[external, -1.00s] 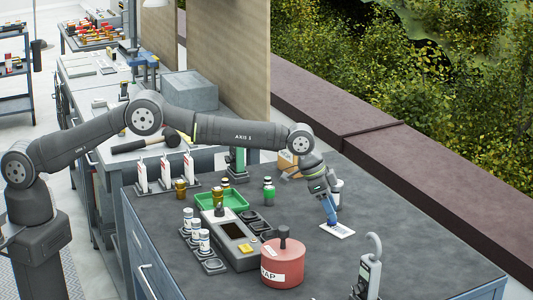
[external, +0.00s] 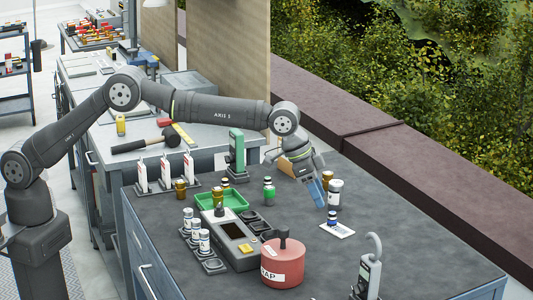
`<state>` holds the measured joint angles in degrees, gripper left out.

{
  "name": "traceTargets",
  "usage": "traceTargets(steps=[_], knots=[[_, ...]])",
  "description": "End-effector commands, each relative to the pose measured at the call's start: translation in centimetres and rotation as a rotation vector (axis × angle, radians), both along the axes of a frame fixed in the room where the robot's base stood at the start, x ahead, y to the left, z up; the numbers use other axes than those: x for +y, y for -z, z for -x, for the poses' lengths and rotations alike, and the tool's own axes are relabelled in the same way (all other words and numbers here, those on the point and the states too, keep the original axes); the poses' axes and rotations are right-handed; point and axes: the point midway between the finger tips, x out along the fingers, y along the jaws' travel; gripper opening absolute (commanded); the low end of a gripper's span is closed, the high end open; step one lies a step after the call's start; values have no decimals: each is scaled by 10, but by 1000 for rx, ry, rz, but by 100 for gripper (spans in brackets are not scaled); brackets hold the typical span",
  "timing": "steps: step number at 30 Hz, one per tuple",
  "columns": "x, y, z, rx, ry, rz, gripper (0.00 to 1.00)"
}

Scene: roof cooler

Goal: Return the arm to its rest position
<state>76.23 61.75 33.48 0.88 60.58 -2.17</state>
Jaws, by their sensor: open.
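My gripper (external: 318,195) is at the end of my arm, over the right part of the dark workbench (external: 400,245). Its jaws are open and it points down, raised above the bench top. Just below it, a small vial with a blue band (external: 332,217) stands on a white card (external: 338,230). A white bottle with a dark cap (external: 335,192) and a brown bottle (external: 327,178) stand just behind, close to the gripper's right side.
A hooked device (external: 369,270) stands at the front. The right side of the bench is clear.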

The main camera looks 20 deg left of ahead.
Motion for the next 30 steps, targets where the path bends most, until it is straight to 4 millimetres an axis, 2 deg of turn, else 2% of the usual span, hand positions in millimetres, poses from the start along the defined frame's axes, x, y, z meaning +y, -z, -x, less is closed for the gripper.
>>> traceTargets(steps=[3, 6, 25, 30], knots=[[4, -14, 22, 0, 4, 1, 45], [17, -11, 9, 1, 9, -2, 45], [99, -3, -31, 1, 75, -2, 45], [96, 17, -61, 2, 74, -4, 45]])
